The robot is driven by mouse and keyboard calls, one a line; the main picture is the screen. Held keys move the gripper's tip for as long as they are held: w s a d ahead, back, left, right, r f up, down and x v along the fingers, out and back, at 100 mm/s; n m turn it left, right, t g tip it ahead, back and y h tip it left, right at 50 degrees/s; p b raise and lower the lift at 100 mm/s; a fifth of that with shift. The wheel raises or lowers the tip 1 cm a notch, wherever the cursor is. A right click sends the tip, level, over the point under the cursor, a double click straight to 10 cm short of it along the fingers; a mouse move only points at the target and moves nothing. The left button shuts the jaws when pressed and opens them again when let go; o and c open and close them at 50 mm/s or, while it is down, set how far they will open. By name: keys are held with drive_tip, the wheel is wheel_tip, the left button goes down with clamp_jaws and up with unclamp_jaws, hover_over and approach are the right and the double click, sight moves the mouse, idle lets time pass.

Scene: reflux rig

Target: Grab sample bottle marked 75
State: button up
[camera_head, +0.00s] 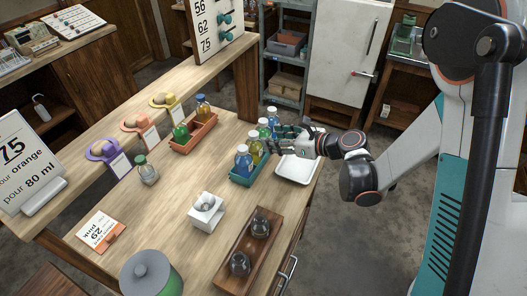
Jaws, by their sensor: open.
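Several small sample bottles stand upright in a teal rack near the right edge of the table: a blue one (243,160) at the near end, a yellow-green one (255,149), a green one (264,127) and a blue one (272,115) at the far end. No number on any bottle is legible. My gripper (282,139) is open beside the teal rack, level with its middle bottles, and partly covers them. I cannot tell whether it touches one.
The teal rack (240,181) sits beside a white tray (298,171). A card (14,157) reads 75, orange, 80 ml. A board (214,28) lists 56, 62, 75. A loose flask (147,171), white stand (206,212) and brown rack (252,247) occupy the table.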

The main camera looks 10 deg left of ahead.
sight(254, 149)
drive_tip(key=b+x, duration=0.2)
drive_tip(key=x, duration=1.1)
drive_tip(key=shift+w+a+f+b, duration=0.15)
drive_tip(key=shift+w+a+b, duration=0.15)
drive_tip(key=shift+b, duration=0.1)
drive_tip(key=shift+s, duration=0.1)
clamp_jaws()
